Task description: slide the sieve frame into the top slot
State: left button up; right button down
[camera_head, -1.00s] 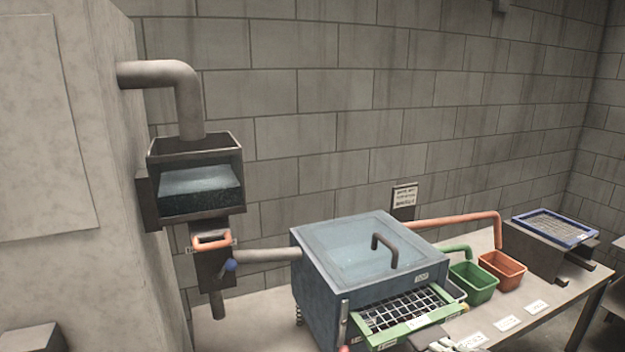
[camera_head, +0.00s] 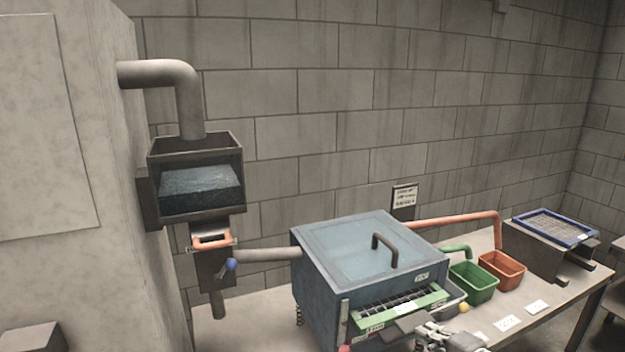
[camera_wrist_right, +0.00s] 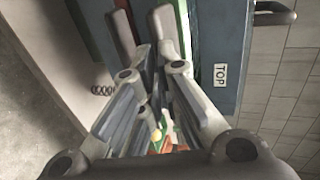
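The sieve frame (camera_head: 395,309) has green rails and a dark wire mesh. It sits mostly inside the front opening of the blue-grey box (camera_head: 325,285), with its green front rail and white labels outside. My right gripper (camera_head: 385,331) is at the front of the frame, and its dark fingers cover part of it. In the right wrist view, the fingers (camera_wrist_right: 143,30) stand apart, with no clear object held between them. A green strip of the frame (camera_wrist_right: 183,18) shows beside one finger, near the TOP label (camera_wrist_right: 222,76). Contact is unclear. My left gripper is out of view.
A curved handle (camera_head: 384,248) stands on the box lid. A green bin (camera_head: 474,284) and an orange bin (camera_head: 503,270) are to its right. A blue-rimmed sieve (camera_head: 553,228) rests on a stand at far right. A hopper (camera_head: 196,180) hangs at left.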

aim_at(415, 324)
jog(key=shift+a+r+b+x, duration=0.15)
jog(key=shift+b+x, duration=0.1)
jog(key=shift+x, duration=0.7)
jog(key=shift+r+b+x, duration=0.15)
jog(key=shift+b+x, duration=0.05)
jog(key=shift+x, duration=0.8)
jog(key=shift+a+r+b+x, duration=0.15)
jog(key=shift+b+x, duration=0.1)
jog(key=shift+x, duration=0.7)
jog(key=shift+s+d+p, duration=0.25)
jog(key=shift+s+p, duration=0.1)
jog(key=shift+p, duration=0.2)
jog(key=shift+s+d+r+p, duration=0.1)
jog(key=shift+s+d+p, duration=0.3)
jog(key=shift+s, duration=0.45)
jog(key=shift+s+d+r+p, duration=0.1)
jog(key=shift+s+d+p, duration=0.3)
jog(key=shift+s, duration=0.45)
jog(key=shift+s+d+r+p, duration=0.1)
jog(key=shift+s+d+p, duration=0.15)
jog(key=shift+s+d, duration=0.45)
jog(key=shift+s+a, duration=0.15)
jog(key=shift+a, duration=0.05)
